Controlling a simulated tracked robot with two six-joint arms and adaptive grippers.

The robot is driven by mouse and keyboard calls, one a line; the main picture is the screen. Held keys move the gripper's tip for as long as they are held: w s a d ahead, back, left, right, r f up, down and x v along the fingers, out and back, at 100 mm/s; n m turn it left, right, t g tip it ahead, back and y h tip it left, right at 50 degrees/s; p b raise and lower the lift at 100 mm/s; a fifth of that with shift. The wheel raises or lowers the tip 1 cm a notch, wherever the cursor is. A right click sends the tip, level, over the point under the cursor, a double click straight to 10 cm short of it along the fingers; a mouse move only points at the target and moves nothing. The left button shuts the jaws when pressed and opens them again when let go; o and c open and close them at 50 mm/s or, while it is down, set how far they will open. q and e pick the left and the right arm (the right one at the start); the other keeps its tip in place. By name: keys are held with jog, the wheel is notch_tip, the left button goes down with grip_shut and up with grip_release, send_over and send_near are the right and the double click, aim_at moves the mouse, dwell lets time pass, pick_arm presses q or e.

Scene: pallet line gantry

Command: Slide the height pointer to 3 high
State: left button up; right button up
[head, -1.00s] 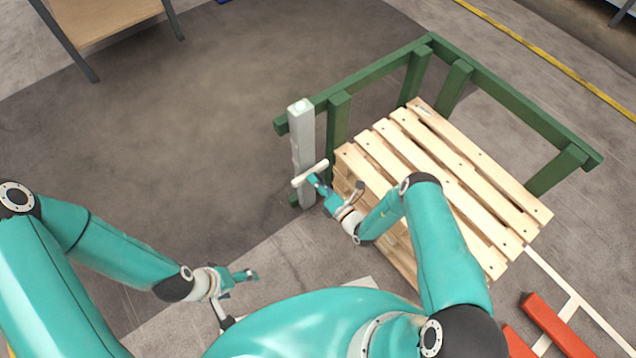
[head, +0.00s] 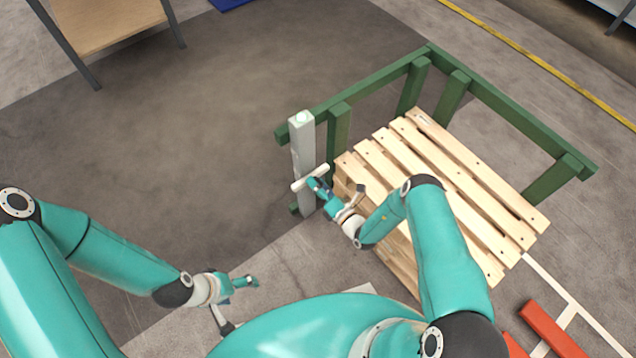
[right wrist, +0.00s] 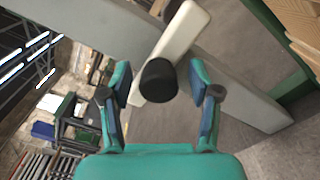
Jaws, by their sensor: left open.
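The height pointer (head: 311,178) is a whitish bar lying across the grey post (head: 302,145), in the lower half of the post. My right gripper (right wrist: 161,92) is open, one finger on each side of the knob, with a visible gap on both sides. In the head view my right gripper (head: 338,190) is beside the post. My left gripper (head: 240,302) is open and empty, low on the left. Any height marks on the post are unreadable.
A wooden pallet stack (head: 440,175) stands right of the post, inside a green frame (head: 510,105). Red bars (head: 555,330) lie at the lower right. A wooden-topped table (head: 105,22) is at the upper left. The floor left of the post is clear.

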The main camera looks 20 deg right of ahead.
jog(key=v, duration=1.2)
jog(key=shift+w, duration=0.1)
